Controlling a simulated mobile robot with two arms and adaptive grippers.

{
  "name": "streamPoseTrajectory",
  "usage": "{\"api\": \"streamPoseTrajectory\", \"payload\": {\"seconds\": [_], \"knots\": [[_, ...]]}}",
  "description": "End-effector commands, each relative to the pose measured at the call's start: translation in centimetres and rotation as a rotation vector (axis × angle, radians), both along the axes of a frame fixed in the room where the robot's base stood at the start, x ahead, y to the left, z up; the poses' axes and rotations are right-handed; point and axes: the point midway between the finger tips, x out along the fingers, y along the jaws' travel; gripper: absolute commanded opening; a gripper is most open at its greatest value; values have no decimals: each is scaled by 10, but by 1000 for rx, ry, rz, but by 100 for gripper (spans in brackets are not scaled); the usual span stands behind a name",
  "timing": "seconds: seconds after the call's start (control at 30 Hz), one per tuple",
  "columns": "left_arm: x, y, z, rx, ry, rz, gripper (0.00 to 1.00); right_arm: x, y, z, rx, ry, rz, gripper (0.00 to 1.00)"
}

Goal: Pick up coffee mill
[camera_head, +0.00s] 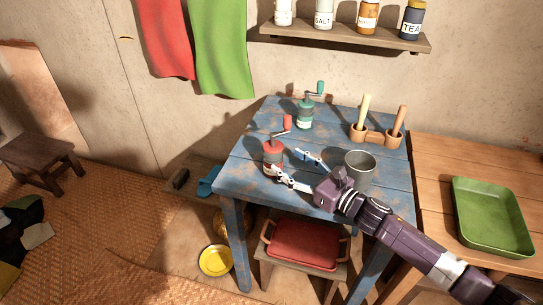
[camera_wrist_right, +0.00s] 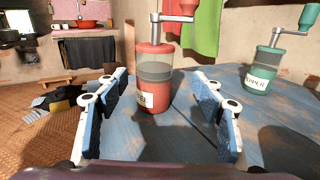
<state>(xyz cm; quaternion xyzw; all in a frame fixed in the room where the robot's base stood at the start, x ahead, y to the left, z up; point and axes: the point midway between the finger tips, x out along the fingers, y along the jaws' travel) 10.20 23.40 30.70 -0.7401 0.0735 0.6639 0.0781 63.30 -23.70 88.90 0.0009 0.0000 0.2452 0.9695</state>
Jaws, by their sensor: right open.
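A red mill with a crank and red knob (camera_head: 272,155) stands upright near the left edge of the blue table (camera_head: 245,177). It also shows in the right wrist view (camera_wrist_right: 153,97), with a partly hidden label that I cannot read. A green mill (camera_head: 305,114) stands farther back on the table; in the right wrist view its label reads PEPPER (camera_wrist_right: 262,82). My right gripper (camera_head: 292,164) is open and low over the table. Its fingers point towards the red mill, which shows between them in the wrist view. My left gripper is not in view.
A grey metal cup (camera_head: 360,166) stands close to my right gripper. A wooden holder with two handled tools (camera_head: 375,136) is at the back right. A green tray (camera_head: 490,215) lies on the wooden table at right. A shelf with jars (camera_head: 345,37) hangs above.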

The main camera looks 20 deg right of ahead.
Motion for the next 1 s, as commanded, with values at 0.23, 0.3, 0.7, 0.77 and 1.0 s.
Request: {"api": "streamPoseTrajectory", "payload": {"seconds": [0.23,0.3,0.7,0.77,1.0], "knots": [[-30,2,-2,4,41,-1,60,22,17,1,0,-2,0,62],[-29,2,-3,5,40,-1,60,31,25,0,1,-3,1,62],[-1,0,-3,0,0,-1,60,50,36,-2,-2,-1,0,62],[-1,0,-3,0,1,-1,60,50,36,-2,-2,-1,0,62],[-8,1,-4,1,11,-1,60,50,36,-2,-2,-1,0,38]]}}
